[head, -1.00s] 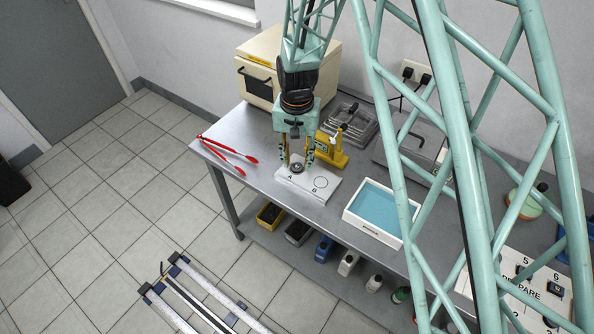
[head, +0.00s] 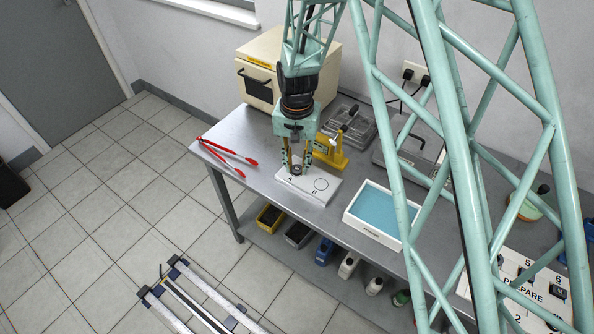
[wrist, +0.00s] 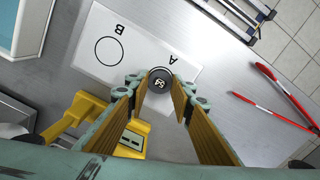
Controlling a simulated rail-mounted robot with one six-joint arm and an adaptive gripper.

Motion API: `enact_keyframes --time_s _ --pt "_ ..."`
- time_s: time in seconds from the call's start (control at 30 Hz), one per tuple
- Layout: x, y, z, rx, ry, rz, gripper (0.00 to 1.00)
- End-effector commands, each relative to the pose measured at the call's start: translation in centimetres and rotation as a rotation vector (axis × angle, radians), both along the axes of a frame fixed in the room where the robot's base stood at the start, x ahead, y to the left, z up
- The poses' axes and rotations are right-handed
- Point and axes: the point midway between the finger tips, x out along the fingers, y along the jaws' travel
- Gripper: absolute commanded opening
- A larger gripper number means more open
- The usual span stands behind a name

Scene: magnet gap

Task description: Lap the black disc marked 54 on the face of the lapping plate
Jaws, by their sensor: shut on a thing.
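The small black disc (wrist: 159,80) bears a white two-figure mark, small in the wrist view. My gripper (wrist: 161,92) is shut on it, one fingertip on each side. The disc (head: 296,170) is at the circle lettered A on a white plate (head: 323,197); whether it touches the plate cannot be told. The circle lettered B (wrist: 109,51) is empty. My gripper (head: 296,171) points down over the plate in the head view. No label shows me which thing is the lapping plate.
A yellow device (head: 331,152) stands close behind the plate. Red-handled tongs (head: 228,155) lie left, a blue-floored white tray (head: 381,210) right. Grey metal equipment (head: 351,125) and a cream oven (head: 261,82) stand behind. A marked board (head: 515,290) lies front right.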

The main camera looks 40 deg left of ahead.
Motion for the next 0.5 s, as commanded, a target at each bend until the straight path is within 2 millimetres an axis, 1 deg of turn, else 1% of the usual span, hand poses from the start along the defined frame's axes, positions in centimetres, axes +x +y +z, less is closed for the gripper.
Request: enact_keyframes --time_s 0.17,0.5 --pt "0.0 0.0 0.3 0.0 0.0 0.0 0.12" --pt "0.0 0.0 1.9 0.0 0.0 0.0 0.12"
